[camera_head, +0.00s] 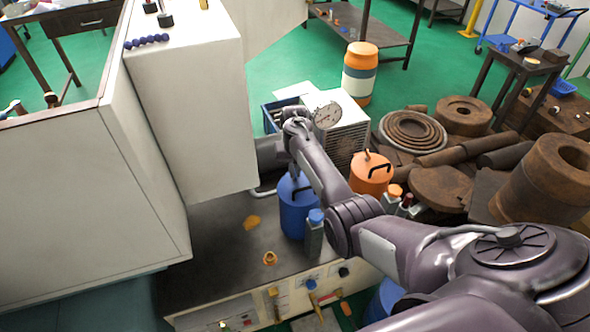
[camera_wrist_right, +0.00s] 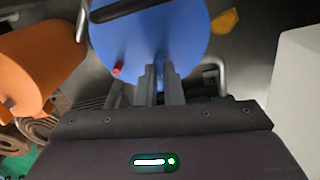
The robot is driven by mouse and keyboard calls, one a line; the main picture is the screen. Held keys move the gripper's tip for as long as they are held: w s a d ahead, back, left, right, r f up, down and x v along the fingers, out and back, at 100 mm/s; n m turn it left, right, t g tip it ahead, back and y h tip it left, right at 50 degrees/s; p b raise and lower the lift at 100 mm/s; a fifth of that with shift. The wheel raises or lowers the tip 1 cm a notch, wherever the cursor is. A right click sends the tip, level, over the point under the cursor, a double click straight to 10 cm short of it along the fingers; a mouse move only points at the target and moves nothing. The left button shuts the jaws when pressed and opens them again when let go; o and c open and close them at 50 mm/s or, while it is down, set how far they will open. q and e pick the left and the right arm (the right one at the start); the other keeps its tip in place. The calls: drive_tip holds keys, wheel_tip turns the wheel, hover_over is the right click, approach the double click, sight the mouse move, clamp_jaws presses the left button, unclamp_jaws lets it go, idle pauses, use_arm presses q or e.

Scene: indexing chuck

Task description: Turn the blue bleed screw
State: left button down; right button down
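My right gripper (camera_wrist_right: 161,68) shows in the right wrist view. Its two fingers are close together, with a narrow strip of blue between them over the edge of a blue canister (camera_wrist_right: 150,25). I cannot tell whether this strip is the blue bleed screw or only the canister, or whether the fingers touch anything. No bleed screw can be made out for certain. In the head view my right wrist (camera_head: 297,125) is behind the blue canister (camera_head: 296,215), and the fingers cannot be made out there. My left gripper is out of view.
A small red part (camera_wrist_right: 118,69) is by the canister's edge. An orange canister (camera_head: 370,174) stands to the right, beside small bottles. A large white cabinet (camera_head: 190,95) blocks the left. Rusty rings and bars (camera_head: 450,155) crowd the right. The dark bench top (camera_head: 215,250) is mostly clear.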

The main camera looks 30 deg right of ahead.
drive_tip(key=shift+n, duration=0.3)
drive_tip(key=n+p, duration=0.2)
drive_tip(key=shift+r+n, duration=0.15)
drive_tip(key=shift+n, duration=0.15)
drive_tip(key=n+p, duration=0.1)
drive_tip(key=n, duration=0.2)
drive_tip(key=shift+n+p, duration=0.3)
drive_tip(key=n, duration=0.3)
drive_tip(key=shift+n+p, duration=0.3)
drive_tip(key=n, duration=0.4)
drive_tip(key=shift+f+n, duration=0.2)
drive_tip(key=shift+n, duration=0.1)
drive_tip(key=c, duration=1.6)
unclamp_jaws()
drive_tip(key=shift+o, duration=0.2)
